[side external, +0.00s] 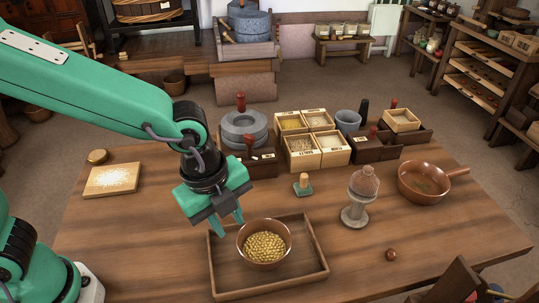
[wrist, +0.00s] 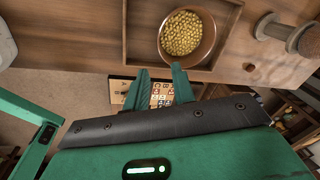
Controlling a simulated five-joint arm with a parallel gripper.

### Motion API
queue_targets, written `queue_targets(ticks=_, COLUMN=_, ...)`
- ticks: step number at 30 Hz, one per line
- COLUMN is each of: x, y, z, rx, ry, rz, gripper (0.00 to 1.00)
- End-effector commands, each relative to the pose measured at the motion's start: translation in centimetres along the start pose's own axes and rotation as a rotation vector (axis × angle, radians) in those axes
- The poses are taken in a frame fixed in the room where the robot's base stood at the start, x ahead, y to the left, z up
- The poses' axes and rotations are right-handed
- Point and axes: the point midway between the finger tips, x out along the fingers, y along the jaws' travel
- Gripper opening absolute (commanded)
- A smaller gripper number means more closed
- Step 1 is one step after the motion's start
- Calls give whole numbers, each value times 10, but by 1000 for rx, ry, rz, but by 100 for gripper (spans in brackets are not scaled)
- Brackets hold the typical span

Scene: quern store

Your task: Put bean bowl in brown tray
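The bean bowl (side external: 264,245), a brown bowl full of yellow beans, rests inside the brown tray (side external: 306,262), a shallow wooden tray at the front middle of the table. My gripper (side external: 220,219) is above the tray's left back side, apart from the bowl. Its fingers are spread with nothing between them.
A small wooden-handled stamp (side external: 303,185) stands behind the tray. Grain boxes (side external: 316,150) and a stone quern (side external: 243,131) line the back. A board with flour (side external: 112,179) lies left. The table left of the tray is clear.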

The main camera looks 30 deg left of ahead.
Motion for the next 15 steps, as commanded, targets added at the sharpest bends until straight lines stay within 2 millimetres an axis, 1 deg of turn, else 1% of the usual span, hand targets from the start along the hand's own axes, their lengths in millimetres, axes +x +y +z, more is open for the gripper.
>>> queue_targets(ticks=5, x=-2, y=0, z=3, rx=-19, ry=0, rz=-4, gripper=26)
queue_targets(ticks=8, x=-7, y=0, z=11, rx=-70, ry=0, rz=-13, gripper=26)
queue_targets(ticks=11, x=-17, y=1, z=24, rx=-168, ry=1, rz=-33, gripper=26)
queue_targets(ticks=15, x=-36, y=6, z=53, rx=-379, ry=5, rz=-75, gripper=26)
